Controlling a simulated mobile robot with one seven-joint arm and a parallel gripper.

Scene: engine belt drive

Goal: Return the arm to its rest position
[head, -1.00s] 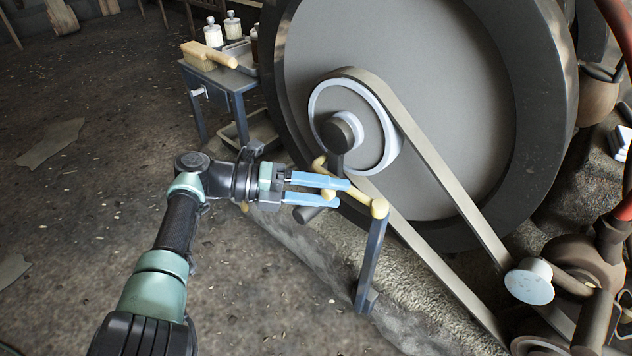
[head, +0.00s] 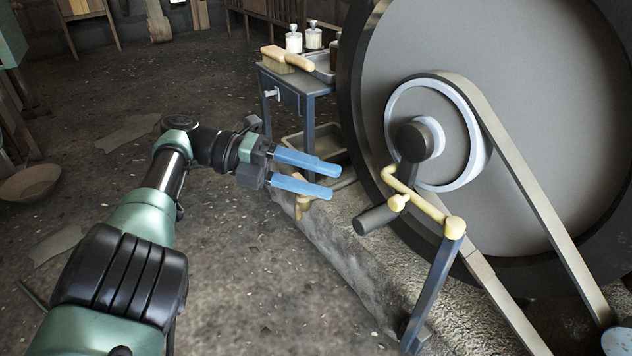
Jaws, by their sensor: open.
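My gripper (head: 330,181) is open and empty, its two blue fingers parallel and pointing right. It hangs in the air left of the belt drive, with clear space between the fingertips and the yellow handle bar (head: 432,207). The bar sits on top of a blue-grey lever (head: 434,288) beside the flywheel. A dark crank grip (head: 381,217) sticks out just left of the bar. The large grey flywheel (head: 545,70) carries a flat belt (head: 535,195) around its pale hub pulley (head: 393,125). The belt runs down to the lower right.
A small blue-grey table (head: 312,88) holds a brush (head: 288,59), bottles and a tray behind my gripper. A stone plinth (head: 340,262) edges the machine. A round bowl (head: 29,184) lies on the floor at far left. The floor between is open.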

